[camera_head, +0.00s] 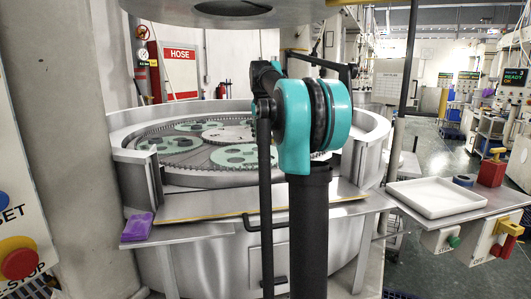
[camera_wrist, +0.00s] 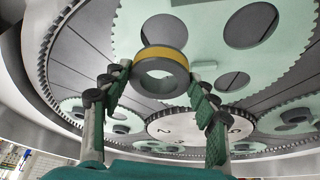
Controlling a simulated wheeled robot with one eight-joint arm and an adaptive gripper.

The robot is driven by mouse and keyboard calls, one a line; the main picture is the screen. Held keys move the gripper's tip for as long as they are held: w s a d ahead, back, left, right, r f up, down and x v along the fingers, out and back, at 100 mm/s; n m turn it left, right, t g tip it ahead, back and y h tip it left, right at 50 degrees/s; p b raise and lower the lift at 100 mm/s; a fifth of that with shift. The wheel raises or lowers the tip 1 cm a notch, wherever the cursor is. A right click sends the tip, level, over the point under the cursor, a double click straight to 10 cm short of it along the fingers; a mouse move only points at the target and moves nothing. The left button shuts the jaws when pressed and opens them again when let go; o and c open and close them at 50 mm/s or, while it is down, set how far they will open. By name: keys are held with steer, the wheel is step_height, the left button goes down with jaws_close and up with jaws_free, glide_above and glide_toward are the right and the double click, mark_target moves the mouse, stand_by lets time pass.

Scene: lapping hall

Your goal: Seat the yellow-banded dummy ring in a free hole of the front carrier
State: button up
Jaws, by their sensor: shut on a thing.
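The dummy ring (camera_wrist: 160,56) is thick and grey with a yellow band around its side. It sits between the fingertips of my gripper (camera_wrist: 160,80), which is shut on it. In the wrist view the ring shows in front of a pale green toothed carrier (camera_wrist: 205,42), apparently the front one, with several dark round holes; those clear of the ring look empty. Whether the ring touches the carrier I cannot tell. In the head view the front carrier (camera_head: 240,155) lies at the near side of the machine, partly behind my arm. The ring and gripper are hidden there.
Other carriers (camera_head: 170,145) lie around the numbered centre plate (camera_wrist: 198,124); some hold dark parts. A raised metal rim (camera_head: 135,145) surrounds the plate. A purple pad (camera_head: 137,227) lies on the front ledge. A white tray (camera_head: 436,197) stands on the right side table.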

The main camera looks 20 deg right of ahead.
mark_target(266, 158)
steer(key=shift+f, duration=3.35)
steer(key=o, duration=1.6)
steer(key=shift+f, duration=0.1)
steer(key=v, duration=1.2)
